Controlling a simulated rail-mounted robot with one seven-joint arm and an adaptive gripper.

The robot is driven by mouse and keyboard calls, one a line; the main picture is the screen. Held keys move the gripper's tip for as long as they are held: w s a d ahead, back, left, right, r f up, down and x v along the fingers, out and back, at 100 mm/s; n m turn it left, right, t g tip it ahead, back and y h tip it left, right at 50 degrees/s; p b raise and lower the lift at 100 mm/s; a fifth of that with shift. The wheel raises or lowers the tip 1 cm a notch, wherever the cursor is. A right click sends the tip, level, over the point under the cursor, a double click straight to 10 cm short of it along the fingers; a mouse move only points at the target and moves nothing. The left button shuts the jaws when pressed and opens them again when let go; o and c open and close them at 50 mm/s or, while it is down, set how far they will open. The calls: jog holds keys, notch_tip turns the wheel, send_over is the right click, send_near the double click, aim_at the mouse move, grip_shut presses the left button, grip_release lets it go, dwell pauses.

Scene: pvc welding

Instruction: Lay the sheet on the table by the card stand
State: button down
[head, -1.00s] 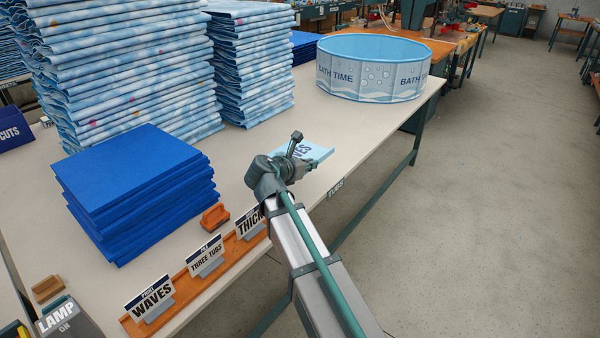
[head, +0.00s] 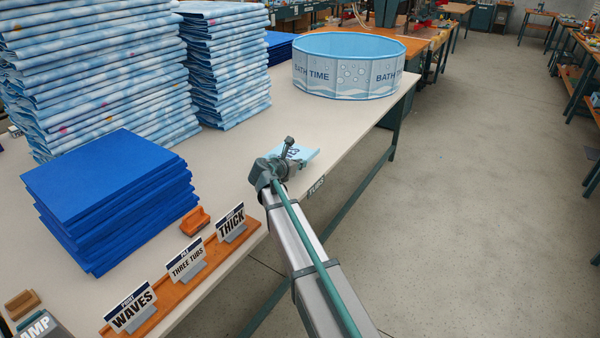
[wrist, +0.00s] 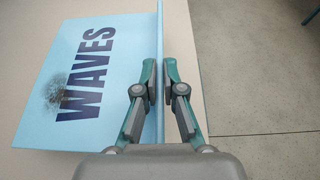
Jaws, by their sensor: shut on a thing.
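The light blue sheet (wrist: 95,75), printed WAVES with a dark smudge beside the word, shows large in the wrist view. In the head view only part of the sheet (head: 303,155) shows past my arm. My gripper (wrist: 160,95) is shut on the sheet's right edge, one finger on each side of it. In the head view my gripper (head: 283,163) is over the table's front edge. I cannot tell whether the sheet touches the table (head: 255,190). The card stand (head: 185,275) is an orange strip along the front edge, left of my gripper, holding the WAVES, THREE TUBS and THICK cards.
A blue sheet stack (head: 110,200) stands behind the card stand, with an orange block (head: 195,221) between them. Tall patterned stacks (head: 95,70) stand behind. A round BATH TIME tub (head: 348,65) is at the far right. Bare tabletop lies between the tub and my gripper.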

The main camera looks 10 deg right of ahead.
aim_at(300, 177)
jog(key=shift+w+d+f, duration=0.1)
jog(key=shift+w+f, duration=0.05)
jog(key=shift+f, duration=0.8)
jog(key=shift+w+d+f, duration=0.1)
jog(key=shift+f, duration=0.8)
jog(key=shift+f, duration=0.15)
jog(key=c, duration=1.3)
grip_release()
jog(key=v, duration=1.2)
